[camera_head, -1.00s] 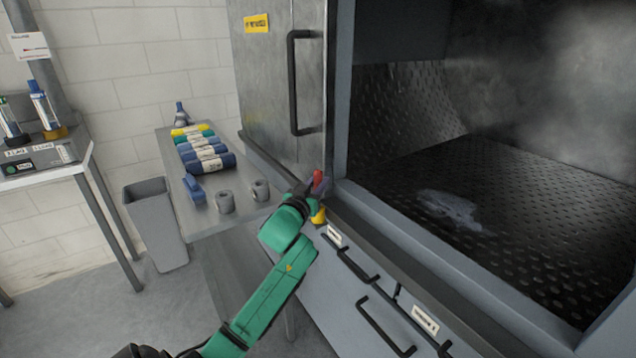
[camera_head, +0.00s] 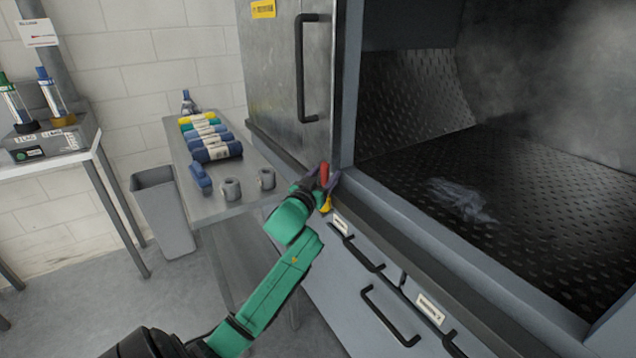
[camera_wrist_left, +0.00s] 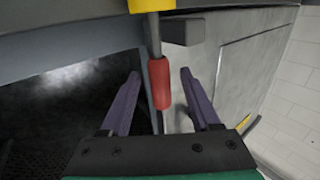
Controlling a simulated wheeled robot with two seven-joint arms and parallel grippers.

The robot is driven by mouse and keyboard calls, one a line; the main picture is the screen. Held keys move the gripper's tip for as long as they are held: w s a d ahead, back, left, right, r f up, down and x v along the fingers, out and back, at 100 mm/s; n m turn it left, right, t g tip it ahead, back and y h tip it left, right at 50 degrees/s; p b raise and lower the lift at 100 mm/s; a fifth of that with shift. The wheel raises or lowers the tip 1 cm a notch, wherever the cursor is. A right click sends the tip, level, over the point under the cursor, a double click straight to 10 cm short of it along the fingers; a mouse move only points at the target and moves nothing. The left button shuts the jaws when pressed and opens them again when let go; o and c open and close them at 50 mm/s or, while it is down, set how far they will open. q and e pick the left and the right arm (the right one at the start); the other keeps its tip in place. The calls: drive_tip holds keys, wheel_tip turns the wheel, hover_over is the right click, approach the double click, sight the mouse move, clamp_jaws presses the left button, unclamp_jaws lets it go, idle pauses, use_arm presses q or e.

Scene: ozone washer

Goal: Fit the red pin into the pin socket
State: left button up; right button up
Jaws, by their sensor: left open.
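The red pin (camera_head: 324,174) stands upright at the washer's front ledge, above a yellow part (camera_head: 326,205). In the left wrist view the red pin (camera_wrist_left: 159,83) sits on a grey rod that runs to the yellow part (camera_wrist_left: 152,5). I cannot tell whether the yellow part is the pin socket, or how deep the rod sits. My left gripper (camera_head: 325,181) is open. Its purple fingers, also in the left wrist view (camera_wrist_left: 158,86), stand on either side of the red pin with gaps. My right gripper is not in view.
The washer's open chamber (camera_head: 520,180) is at the right. Its door (camera_head: 285,80) with a black handle is close behind the pin. A side table (camera_head: 235,203) holds several rolled bundles and two grey cylinders. A grey bin (camera_head: 165,215) stands at the left.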

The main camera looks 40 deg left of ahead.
use_arm(q)
drive_tip(key=b+v, duration=0.1)
drive_tip(key=v, duration=1.3)
drive_tip(key=shift+b, duration=0.35)
drive_tip(key=shift+s, duration=0.1)
drive_tip(key=s+d+f+m+g+h, duration=0.1)
drive_tip(key=f+g, duration=0.2)
drive_tip(key=f, duration=1)
drive_tip(key=s+d+f+g+h+p, duration=0.1)
drive_tip(key=d+f+g, duration=0.1)
drive_tip(key=f, duration=1)
drive_tip(key=s+d+f+m+g+h, duration=0.1)
drive_tip(key=f+g, duration=0.2)
drive_tip(key=f, duration=1)
drive_tip(key=s+d+f+m+g+h, duration=0.1)
drive_tip(key=s+d+f+g, duration=0.15)
drive_tip(key=s+f, duration=0.55)
drive_tip(key=s+d+f+m+g+h, duration=0.15)
drive_tip(key=s+d+f, duration=0.25)
drive_tip(key=s+f, duration=0.4)
drive_tip(key=s+d+f+g, duration=0.1)
drive_tip(key=s+f+g, duration=0.1)
drive_tip(key=s, duration=0.4)
drive_tip(key=s+d+f+m+g+p, duration=0.1)
drive_tip(key=s+d+f+g, duration=0.1)
drive_tip(key=s+f, duration=0.3)
drive_tip(key=s, duration=0.2)
drive_tip(key=shift+s+d, duration=0.2)
drive_tip(key=shift+s, duration=0.1)
